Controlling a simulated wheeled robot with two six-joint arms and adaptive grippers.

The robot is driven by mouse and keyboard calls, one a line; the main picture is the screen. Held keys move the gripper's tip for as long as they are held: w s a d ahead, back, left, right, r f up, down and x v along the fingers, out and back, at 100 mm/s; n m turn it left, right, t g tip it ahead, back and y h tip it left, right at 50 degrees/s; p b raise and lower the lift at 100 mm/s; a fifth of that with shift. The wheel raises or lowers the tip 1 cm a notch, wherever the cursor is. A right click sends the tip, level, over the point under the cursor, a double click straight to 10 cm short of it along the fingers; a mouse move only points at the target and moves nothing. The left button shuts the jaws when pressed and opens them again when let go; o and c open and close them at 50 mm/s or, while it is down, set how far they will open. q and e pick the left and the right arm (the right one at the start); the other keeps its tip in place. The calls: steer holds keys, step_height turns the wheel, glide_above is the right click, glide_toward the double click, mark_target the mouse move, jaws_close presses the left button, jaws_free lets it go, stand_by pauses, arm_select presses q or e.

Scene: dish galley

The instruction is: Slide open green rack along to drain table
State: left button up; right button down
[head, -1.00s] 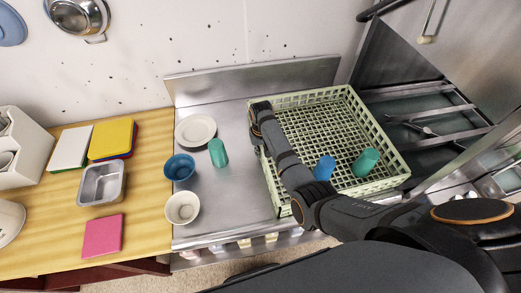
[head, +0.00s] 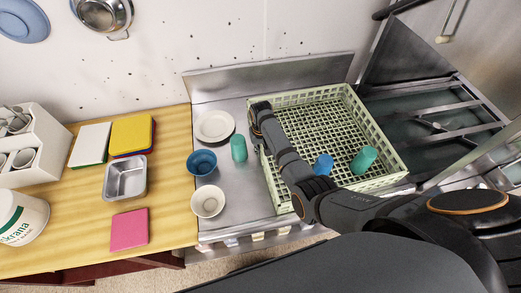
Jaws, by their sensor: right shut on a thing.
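The open green rack (head: 356,108) is a pale green lattice crate. It lies mostly on the metal drain table (head: 233,190), with its right end by the dishwasher opening. A blue cup (head: 323,164) and a teal cup (head: 364,159) are in it. My right arm reaches across the rack from the lower right. My right gripper (head: 257,142) is at the rack's left wall, shut on it; the fingertips are mostly hidden. My left gripper is out of view.
A white plate (head: 214,126), a teal cup (head: 239,148), a blue bowl (head: 202,163) and a cream bowl (head: 208,201) stand on the drain table left of the rack. The standing teal cup is close to the rack's left wall. The dishwasher (head: 425,130) is open at right.

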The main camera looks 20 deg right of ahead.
steer(key=c, duration=1.3)
jaws_free()
steer(key=shift+d, duration=0.1)
steer(key=shift+c, duration=0.2)
step_height(320, 180, up, 12)
steer(key=shift+r, duration=0.1)
steer(key=shift+s, duration=0.1)
